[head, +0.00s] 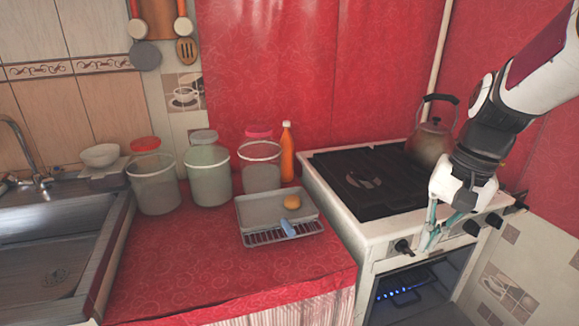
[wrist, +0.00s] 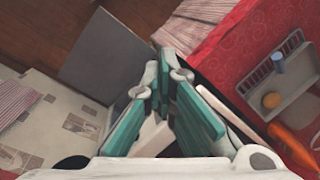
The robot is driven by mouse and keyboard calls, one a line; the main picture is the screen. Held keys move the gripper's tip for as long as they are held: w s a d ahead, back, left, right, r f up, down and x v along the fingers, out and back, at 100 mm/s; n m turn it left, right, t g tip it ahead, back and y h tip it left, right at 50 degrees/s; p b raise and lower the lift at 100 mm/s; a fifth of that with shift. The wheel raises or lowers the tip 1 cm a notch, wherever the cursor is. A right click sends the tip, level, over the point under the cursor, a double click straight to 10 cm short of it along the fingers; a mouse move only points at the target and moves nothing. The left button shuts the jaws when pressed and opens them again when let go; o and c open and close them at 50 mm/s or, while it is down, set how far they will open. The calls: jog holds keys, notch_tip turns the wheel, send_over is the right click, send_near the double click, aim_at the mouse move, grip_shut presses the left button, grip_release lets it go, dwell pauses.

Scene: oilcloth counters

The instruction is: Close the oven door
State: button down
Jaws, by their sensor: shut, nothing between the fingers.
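The white oven (head: 372,262) stands at the right of the counter, with its front opening uncovered and a dark, blue-lit interior (head: 400,285). The door is not clearly visible in the head view. A flat grey panel (wrist: 108,75) in the wrist view looks like the door lowered open. My gripper (head: 430,238) is in front of the oven's knob panel, above the opening. Its teal fingers (wrist: 162,68) are shut and empty, to the right of the grey panel in the wrist view. I cannot tell whether they touch the oven front.
A kettle (head: 431,140) stands on the black stove top (head: 365,180). Knobs (head: 403,247) stick out of the oven front near my gripper. The red counter (head: 190,270) holds a tray (head: 262,211), jars and an orange bottle (head: 287,155). A sink (head: 50,250) is at left.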

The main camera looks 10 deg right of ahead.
jog(key=w+d+f+m+y+b, duration=0.25)
jog(key=d+f+m+b, duration=0.4)
jog(key=d+f, duration=0.95)
jog(key=s+d+f+m+t+y+b, duration=0.1)
jog(key=s+d+f+m+t+b, duration=0.2)
jog(key=f, duration=0.5)
jog(key=s+d+f+m+t+y+b, duration=0.1)
jog(key=s+d+f+m+b, duration=0.1)
jog(key=s+d+f, duration=0.45)
jog(key=s+d+f+m+t+y+b, duration=0.1)
jog(key=d+f+m+b, duration=0.2)
jog(key=f, duration=0.7)
jog(key=s+f+m+t+h+b, duration=0.2)
jog(key=s+f+m+t+b, duration=0.15)
jog(key=s+f, duration=0.45)
jog(key=s+f+m+t+h+b, duration=0.2)
jog(key=s+f+m+b, duration=0.15)
jog(key=f, duration=0.95)
jog(key=s+f+m+t+h+b, duration=0.25)
jog(key=s+f+m, duration=0.3)
jog(key=f, duration=0.45)
jog(key=w+b, duration=0.4)
jog(key=w, duration=0.4)
jog(key=shift+w+r+n, duration=0.25)
jog(key=shift+r+n, duration=0.1)
jog(key=shift+n, duration=0.05)
jog(key=shift+d+r, duration=0.1)
